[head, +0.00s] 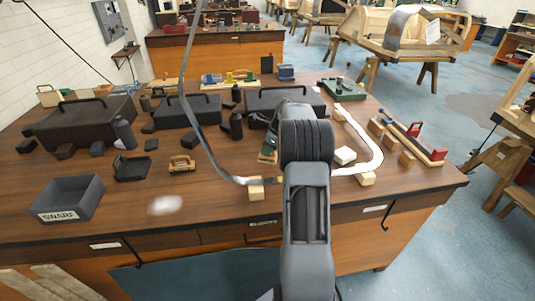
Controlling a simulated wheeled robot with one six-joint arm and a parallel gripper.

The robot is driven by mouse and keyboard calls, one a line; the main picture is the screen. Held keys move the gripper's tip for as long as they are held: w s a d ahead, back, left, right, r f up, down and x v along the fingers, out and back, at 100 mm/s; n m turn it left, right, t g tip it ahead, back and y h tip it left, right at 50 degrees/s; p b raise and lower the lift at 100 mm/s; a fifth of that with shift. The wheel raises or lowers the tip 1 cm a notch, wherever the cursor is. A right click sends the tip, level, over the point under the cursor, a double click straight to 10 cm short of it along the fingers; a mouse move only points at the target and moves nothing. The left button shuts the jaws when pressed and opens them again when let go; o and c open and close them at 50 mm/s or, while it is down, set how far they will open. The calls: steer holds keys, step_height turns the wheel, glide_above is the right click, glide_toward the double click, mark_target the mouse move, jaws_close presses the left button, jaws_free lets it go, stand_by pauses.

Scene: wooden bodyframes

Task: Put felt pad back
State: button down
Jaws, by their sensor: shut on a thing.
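My arm reaches over the front of the wooden workbench (225,215), and its thick dark wrist covers the middle of the bench. My gripper's jaws are hidden behind the wrist, so what they hold does not show. I cannot pick out a felt pad with certainty. A pale, blurred oval patch (165,205) lies flat on the bench right of the grey SWARF box (68,199); I cannot tell what it is. A small green and tan item (268,151) shows just left of the wrist.
A curved metal strip (212,150) rises high left of my arm, near wooden blocks (256,189). Dark cases (85,122), small dark blocks and a wooden rail with red ends (410,140) crowd the bench.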

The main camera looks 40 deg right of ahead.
steer(key=shift+w+d+f, duration=0.15)
steer(key=shift+w+f, duration=0.1)
steer(key=shift+f, duration=1.6)
steer(key=shift+f, duration=0.1)
steer(key=c, duration=1.1)
jaws_free()
